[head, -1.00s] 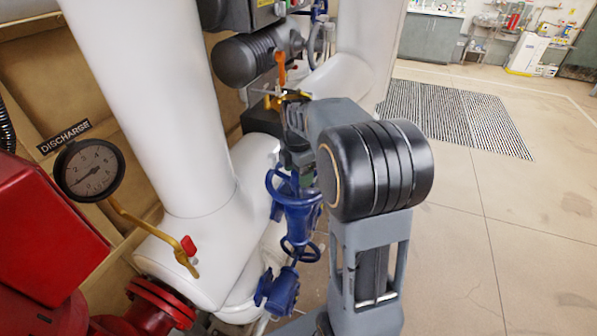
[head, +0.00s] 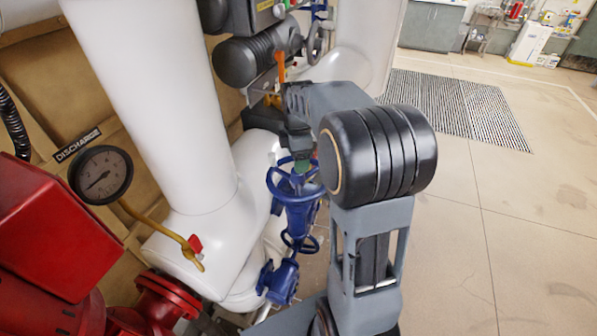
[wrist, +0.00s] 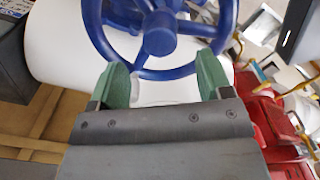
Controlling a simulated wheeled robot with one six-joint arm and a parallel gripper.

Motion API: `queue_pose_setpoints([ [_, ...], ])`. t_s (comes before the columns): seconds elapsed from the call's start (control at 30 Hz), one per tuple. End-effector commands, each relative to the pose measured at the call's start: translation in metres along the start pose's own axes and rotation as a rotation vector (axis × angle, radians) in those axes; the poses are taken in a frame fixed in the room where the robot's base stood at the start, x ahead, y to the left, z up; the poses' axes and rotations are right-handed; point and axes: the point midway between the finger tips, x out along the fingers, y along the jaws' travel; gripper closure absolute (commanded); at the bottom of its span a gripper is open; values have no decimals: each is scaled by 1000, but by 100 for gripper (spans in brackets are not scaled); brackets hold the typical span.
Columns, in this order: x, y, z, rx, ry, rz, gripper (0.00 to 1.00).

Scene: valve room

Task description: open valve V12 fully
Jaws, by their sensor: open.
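A blue handwheel (head: 281,189) sits on a blue valve beside the white pipes, in the middle of the head view. In the wrist view the handwheel (wrist: 160,68), with its spokes and round hub, fills the top middle. My gripper (wrist: 164,82) is open and empty, its two green fingertips apart at the near rim of the wheel. I cannot tell whether they touch it. In the head view my gripper (head: 302,165) is partly hidden by my arm, just at the upper side of the wheel. No V12 label is readable.
A second, smaller blue wheel (head: 300,243) and blue fitting (head: 281,283) are below. A thick white pipe (head: 160,110), a discharge gauge (head: 101,175) and red equipment (head: 55,235) stand at the left. An orange lever (head: 281,66) is above. The floor (head: 500,220) at right is clear.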

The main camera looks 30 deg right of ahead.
Motion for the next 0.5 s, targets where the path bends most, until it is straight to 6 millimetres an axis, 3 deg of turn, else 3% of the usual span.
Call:
queue_pose_setpoints([
  [0.2, 0, 0, 0, 273, 0, -1, 28],
  [0.5, 0, 0, 0, 500, 0, -1, 28],
])
